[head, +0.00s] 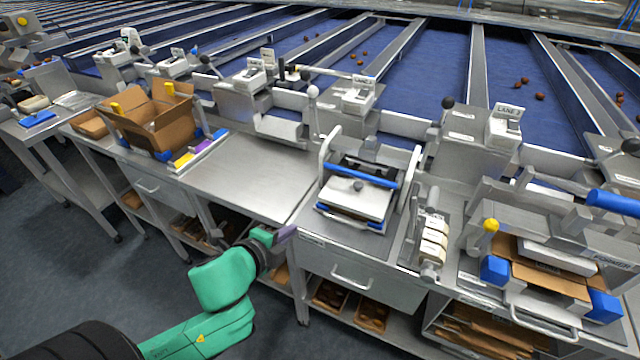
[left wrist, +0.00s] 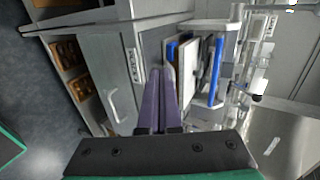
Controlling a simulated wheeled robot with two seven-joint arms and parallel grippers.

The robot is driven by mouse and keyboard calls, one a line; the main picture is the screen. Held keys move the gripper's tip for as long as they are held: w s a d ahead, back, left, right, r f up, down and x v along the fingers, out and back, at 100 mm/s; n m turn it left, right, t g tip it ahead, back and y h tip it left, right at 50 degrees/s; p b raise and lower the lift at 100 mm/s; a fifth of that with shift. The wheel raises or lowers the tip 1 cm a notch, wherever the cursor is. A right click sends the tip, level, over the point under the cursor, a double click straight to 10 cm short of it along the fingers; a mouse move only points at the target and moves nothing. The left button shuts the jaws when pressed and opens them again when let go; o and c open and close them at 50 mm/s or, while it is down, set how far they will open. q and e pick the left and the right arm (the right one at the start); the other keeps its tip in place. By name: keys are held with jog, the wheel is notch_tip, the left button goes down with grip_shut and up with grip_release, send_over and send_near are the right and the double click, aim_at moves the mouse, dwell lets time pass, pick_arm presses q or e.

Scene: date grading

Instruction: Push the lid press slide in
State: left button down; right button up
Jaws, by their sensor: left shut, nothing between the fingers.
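The lid press (head: 397,190) stands on the steel bench, with a blue bar (head: 362,174) across its frame. My right gripper is not in view.
Bare steel bench top (head: 245,180) lies left of the press. A roll holder (head: 432,240) stands right of it, then a box former with a carton (head: 545,262). An open cardboard box (head: 150,120) is at left. A drawer handle (head: 352,283) juts out below the press.

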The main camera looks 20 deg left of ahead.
pick_arm(q)
send_near(318, 207)
jog(key=w+f, duration=0.2)
jog(key=f, duration=0.1)
jog(key=shift+d+f, duration=0.1)
jog(key=shift+f, duration=0.15)
jog(key=shift+w+d+r+p, duration=0.1)
jog(key=shift+w+r+p, duration=0.1)
jog(key=shift+w+p, duration=0.75)
jog(key=shift+w, duration=0.6)
jog(key=shift+w+f, duration=0.15)
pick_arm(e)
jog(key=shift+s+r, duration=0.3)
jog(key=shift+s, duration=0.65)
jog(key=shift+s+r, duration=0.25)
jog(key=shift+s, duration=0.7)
pick_arm(q)
jog(key=shift+w, duration=0.1)
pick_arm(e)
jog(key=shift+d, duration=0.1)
